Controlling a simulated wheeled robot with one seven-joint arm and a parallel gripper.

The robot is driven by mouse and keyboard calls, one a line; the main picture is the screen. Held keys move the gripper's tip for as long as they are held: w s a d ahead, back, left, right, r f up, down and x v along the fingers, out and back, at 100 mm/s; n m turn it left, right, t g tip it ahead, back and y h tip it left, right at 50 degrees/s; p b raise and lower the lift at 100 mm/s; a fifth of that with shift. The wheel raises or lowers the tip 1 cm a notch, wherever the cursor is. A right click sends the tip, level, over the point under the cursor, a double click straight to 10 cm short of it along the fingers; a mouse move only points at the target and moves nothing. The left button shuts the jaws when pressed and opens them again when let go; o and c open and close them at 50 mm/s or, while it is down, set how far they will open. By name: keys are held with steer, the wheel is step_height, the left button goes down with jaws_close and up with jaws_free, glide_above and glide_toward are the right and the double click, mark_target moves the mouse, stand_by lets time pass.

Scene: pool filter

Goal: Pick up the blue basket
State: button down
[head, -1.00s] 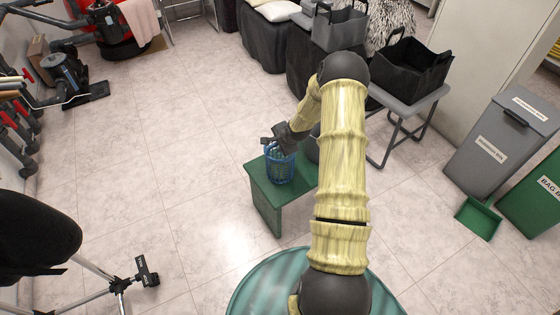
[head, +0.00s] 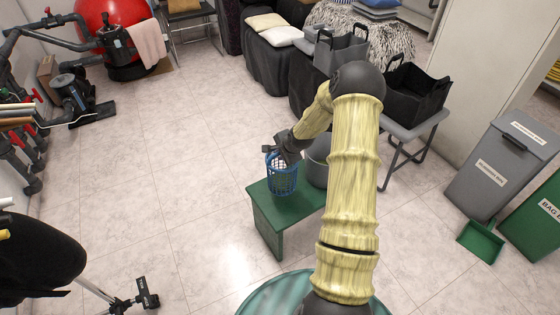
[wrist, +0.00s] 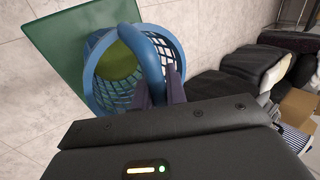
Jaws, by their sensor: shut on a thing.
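The blue basket (head: 281,178) is a small lattice basket. In the head view it is upright over the green bench (head: 262,222), at the bench's left part; I cannot tell for sure whether its base touches the top. My gripper (head: 288,150) is at the basket's upper right side. In the wrist view the basket (wrist: 105,80) shows from above, its thick blue handle arching across. My gripper (wrist: 160,92) is shut on the basket there, its dark fingers at the handle and near rim. The exact contact is partly hidden.
A grey bucket (head: 318,160) stands on the bench right of the basket, partly behind my arm. A grey table (head: 418,124) with dark bags is farther right. Grey (head: 500,165) and green bins stand at the right edge. A tripod (head: 120,300) is at lower left. Open tiled floor lies left of the bench.

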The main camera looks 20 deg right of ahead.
step_height(320, 180, up, 2)
steer(key=shift+r, duration=0.1)
steer(key=shift+w, duration=0.1)
stand_by(0.4)
steer(key=shift+p, duration=0.3)
steer(key=shift+s+r+p, duration=0.1)
steer(key=shift+s+p, duration=0.25)
steer(key=s+a+r+n+g+y+p, duration=0.3)
steer(key=s+a+n+p, duration=0.5)
steer(key=p, duration=0.5)
steer(key=s+a+r+n+g+y+p, duration=0.2)
steer(key=s+a+n+p, duration=0.6)
steer(key=p, duration=0.5)
steer(key=shift+a+r+n+g+y+p, duration=0.4)
steer(key=shift+a+g+y, duration=0.1)
steer(key=shift+a+g, duration=0.35)
steer(key=shift+d, duration=0.25)
